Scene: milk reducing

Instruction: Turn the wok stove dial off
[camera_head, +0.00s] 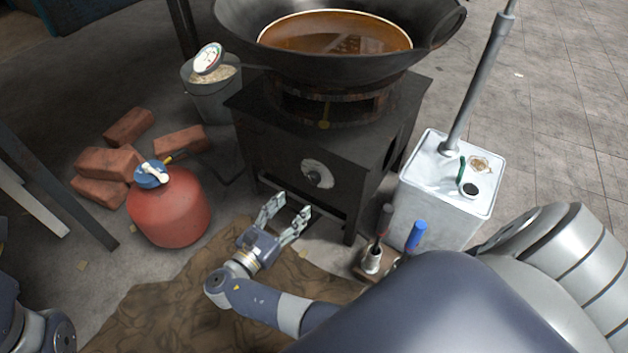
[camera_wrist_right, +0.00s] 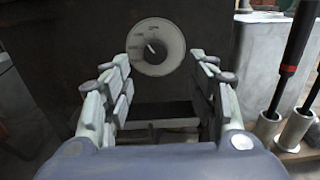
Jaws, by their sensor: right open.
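The wok stove (camera_head: 290,150) is a dark box-shaped stand with a round pale dial (camera_head: 318,174) on its front face. A large black wok (camera_head: 340,65) with brown liquid sits on top. In the right wrist view the dial (camera_wrist_right: 156,46) is straight ahead, with a dark pointer tilted to the upper left. My right gripper (camera_head: 291,212) is open and empty, in front of the stove and lower than the dial. In the right wrist view the fingers (camera_wrist_right: 160,85) stand apart below and to either side of the dial, not touching it. My left gripper is not visible.
A red gas tank (camera_head: 170,207) with a blue top stands left of the stove, near red bricks (camera_head: 103,162). A white metal can (camera_head: 446,190) and a holder with tool handles (camera_head: 372,260) stand to the right. Brown cloth (camera_head: 150,300) covers the floor in front.

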